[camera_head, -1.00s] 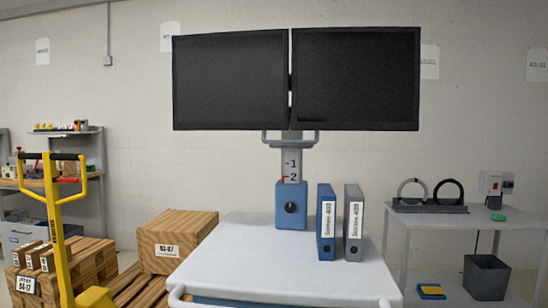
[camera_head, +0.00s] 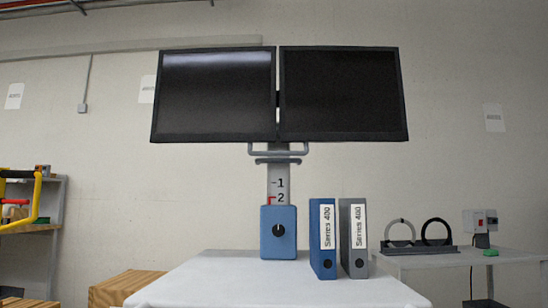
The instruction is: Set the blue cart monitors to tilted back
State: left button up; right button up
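Two black monitors, the left one (camera_head: 214,97) and the right one (camera_head: 342,94), sit side by side on a grey post (camera_head: 278,184) above the cart. Both screens are dark, with a pale sheen on the left one. Their outline is a little narrower at the top than at the bottom; I cannot tell how much of this is tilt and how much is my viewing angle. A grey handle (camera_head: 278,153) lies under them. The post bears marks 1 and 2, with a red mark by the 2. A blue box with a black knob (camera_head: 278,230) is at its foot. Neither gripper is in view.
A blue binder (camera_head: 324,240) and a grey binder (camera_head: 355,240) stand upright on the white cart top (camera_head: 250,285), right of the blue box. A wooden crate (camera_head: 123,284) is at left, a grey side table (camera_head: 450,258) at right. The front of the cart top is clear.

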aim_at(327, 94)
jog(key=j+z, duration=0.55)
jog(key=z, duration=0.15)
jog(key=k+j+z, duration=0.15)
jog(key=z, duration=0.2)
jog(key=j, duration=0.1)
